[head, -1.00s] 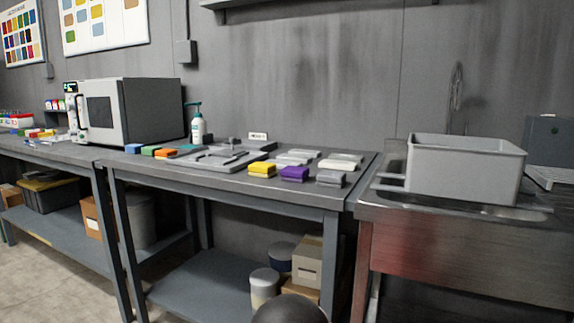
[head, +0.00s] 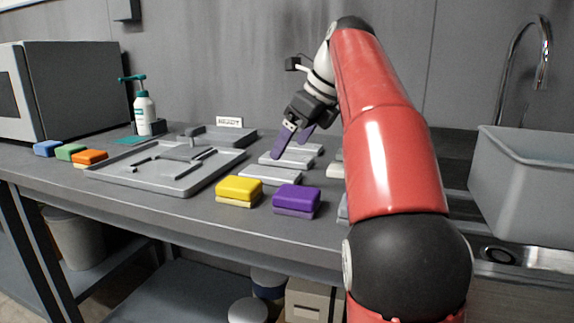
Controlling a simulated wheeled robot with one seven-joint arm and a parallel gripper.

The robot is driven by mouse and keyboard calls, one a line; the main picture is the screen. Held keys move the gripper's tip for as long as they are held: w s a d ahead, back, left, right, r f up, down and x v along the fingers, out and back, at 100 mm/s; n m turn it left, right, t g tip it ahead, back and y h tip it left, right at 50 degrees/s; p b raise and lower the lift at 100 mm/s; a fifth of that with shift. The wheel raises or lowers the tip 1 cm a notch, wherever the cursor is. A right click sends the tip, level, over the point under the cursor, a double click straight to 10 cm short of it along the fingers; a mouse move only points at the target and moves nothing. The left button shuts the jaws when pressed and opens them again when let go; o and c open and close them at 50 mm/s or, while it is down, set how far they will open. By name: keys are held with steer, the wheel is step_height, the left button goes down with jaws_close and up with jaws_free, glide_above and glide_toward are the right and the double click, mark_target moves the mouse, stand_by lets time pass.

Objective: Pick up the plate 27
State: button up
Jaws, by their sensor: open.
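Several flat light-grey plates lie on the bench: a front one (head: 270,175), a middle one (head: 286,161) and a back one (head: 306,149). No number is readable on them, so I cannot tell which is plate 27. My gripper (head: 291,146), with purple fingers, is open and points down over the middle and back plates. Nothing shows between its fingers. I cannot tell whether the fingertips touch a plate. My red arm hides most of the plates to the right.
A yellow block (head: 239,190) and a purple block (head: 296,200) stand at the front edge. A grey tray (head: 120,180) with thin parts lies to the left, near a pump bottle (head: 144,112). A grey basin (head: 525,185) stands at the right by the tap.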

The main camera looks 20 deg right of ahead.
mark_target(272, 172)
steer(key=shift+x, duration=0.9)
steer(key=x, duration=0.5)
steer(key=shift+a+r, duration=0.1)
steer(key=shift+a, duration=0.3)
steer(key=shift+w+a+f, duration=0.1)
steer(key=shift+w+f, duration=0.05)
steer(key=shift+f, duration=0.15)
steer(key=shift+f, duration=0.1)
steer(key=c, duration=1.5)
